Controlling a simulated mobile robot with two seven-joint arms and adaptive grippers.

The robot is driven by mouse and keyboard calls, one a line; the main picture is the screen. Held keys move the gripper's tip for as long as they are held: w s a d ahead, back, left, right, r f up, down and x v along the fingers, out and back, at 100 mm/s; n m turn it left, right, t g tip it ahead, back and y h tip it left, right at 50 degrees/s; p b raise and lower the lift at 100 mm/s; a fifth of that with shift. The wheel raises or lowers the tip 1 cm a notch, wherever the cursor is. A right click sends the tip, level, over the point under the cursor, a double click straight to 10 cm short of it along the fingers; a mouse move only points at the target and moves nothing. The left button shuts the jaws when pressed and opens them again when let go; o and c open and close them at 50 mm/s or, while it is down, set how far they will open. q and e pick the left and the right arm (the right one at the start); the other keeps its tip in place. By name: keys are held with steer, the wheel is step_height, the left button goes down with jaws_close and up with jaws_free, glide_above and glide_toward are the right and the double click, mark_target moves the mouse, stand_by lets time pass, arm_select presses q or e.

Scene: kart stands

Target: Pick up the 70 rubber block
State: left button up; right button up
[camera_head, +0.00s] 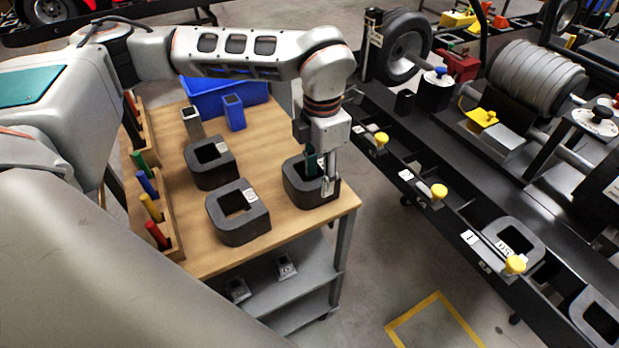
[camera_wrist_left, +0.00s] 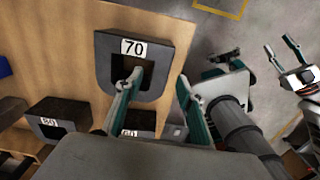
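The 70 rubber block (camera_wrist_left: 108,66), dark grey with a square hole and a white label, lies flat near the table's right edge. In the head view it (camera_head: 297,196) is partly hidden by my left gripper (camera_head: 320,172). My left gripper also shows in the left wrist view (camera_wrist_left: 158,82). It is open, with one finger over the hole and the other beyond the right wall of the block. I cannot tell whether either finger touches the wall. What appears to be my right gripper (camera_wrist_left: 284,50) is at the far right of the left wrist view, open and empty.
Two similar blocks (camera_head: 210,180) (camera_head: 240,228) lie left of it on the wooden table (camera_head: 283,232). A blue bin (camera_head: 225,91), small upright blocks and coloured handles stand behind and left. A black kart stand (camera_head: 450,225) is across a floor gap at right.

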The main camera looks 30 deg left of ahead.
arm_select(q)
steer(key=shift+w+f, duration=0.1)
steer(key=shift+f, duration=1.25)
jaws_close()
steer(key=shift+r, duration=0.15)
